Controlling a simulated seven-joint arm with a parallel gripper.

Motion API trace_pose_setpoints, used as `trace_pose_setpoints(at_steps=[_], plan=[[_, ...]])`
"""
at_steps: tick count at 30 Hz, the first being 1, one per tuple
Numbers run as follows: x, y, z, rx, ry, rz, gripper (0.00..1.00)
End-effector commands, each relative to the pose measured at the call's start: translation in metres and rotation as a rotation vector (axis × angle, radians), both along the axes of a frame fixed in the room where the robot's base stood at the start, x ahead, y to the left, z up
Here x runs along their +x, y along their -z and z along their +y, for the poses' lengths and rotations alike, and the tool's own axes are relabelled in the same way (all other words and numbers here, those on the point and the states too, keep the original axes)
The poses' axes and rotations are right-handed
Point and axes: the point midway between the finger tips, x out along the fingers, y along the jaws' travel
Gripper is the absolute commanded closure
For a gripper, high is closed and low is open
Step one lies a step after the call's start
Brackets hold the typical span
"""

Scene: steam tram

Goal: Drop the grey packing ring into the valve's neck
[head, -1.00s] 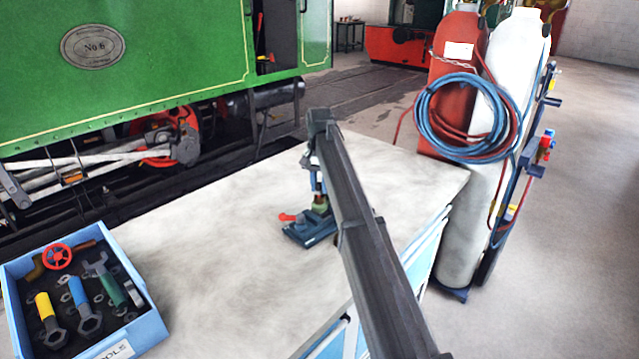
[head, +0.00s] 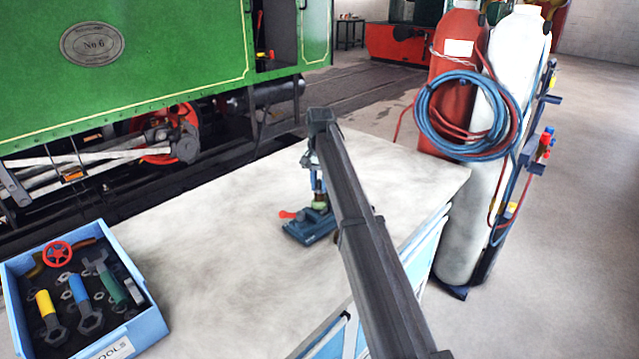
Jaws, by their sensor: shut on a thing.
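The valve (head: 319,205) shows as a small greenish body with a red lever (head: 287,214) to its left. It stands on a dark blue base (head: 308,229) on the workbench. My gripper (head: 318,188) points down right above the valve, partly hidden by my own arm. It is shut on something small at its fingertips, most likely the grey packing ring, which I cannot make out. The valve's neck is hidden too, so I cannot tell whether the fingertips touch it or stay just above it.
A blue tool tray (head: 150,335) with spanners and a red handwheel (head: 57,254) is at the bench's left. The pale benchtop (head: 220,240) between tray and valve is clear. Gas cylinders (head: 490,200) with coiled hoses stand beyond the bench's right edge.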

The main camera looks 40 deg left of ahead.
Motion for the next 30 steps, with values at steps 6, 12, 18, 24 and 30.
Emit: trace_pose_setpoints(at_steps=[6, 12, 18, 24, 30], plan=[[0.0001, 0.0011, 0.0000, 0.000, 0.000, 0.000, 1.00], [0.0001, 0.0011, 0.0000, 0.000, 0.000, 0.000, 1.00], [0.0001, 0.0011, 0.0000, 0.000, 0.000, 0.000, 0.65], [0.0000, 0.0010, 0.0000, 0.000, 0.000, 0.000, 0.46], [0.0001, 0.0010, 0.0000, 0.000, 0.000, 0.000, 0.43]])
